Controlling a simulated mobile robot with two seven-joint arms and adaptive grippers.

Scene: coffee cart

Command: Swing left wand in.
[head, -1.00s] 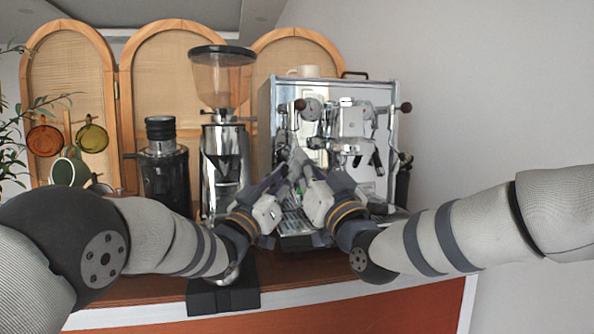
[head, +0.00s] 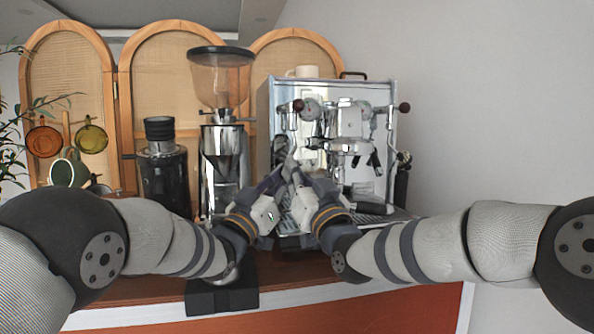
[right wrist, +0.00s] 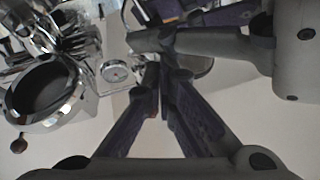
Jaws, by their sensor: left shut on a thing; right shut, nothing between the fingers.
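The left wand (head: 292,128) hangs from the knob at the left of the espresso machine's front (head: 372,120). My left gripper (head: 284,168) is shut on the left wand's lower part, beside the machine's left front. The fingertips hide the wand's lower end. My right gripper (head: 294,170) is shut and empty, right beside the left one; whether they touch I cannot tell. Its closed purple-lined fingers show in the right wrist view (right wrist: 164,75), with my left gripper's fingers just beyond them at the top right.
The chrome group head (right wrist: 45,95) and a pressure gauge (right wrist: 116,71) are left of my right fingers in the right wrist view. A grinder (head: 221,150) stands left of the machine, with a black canister-like device (head: 163,175) farther left.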

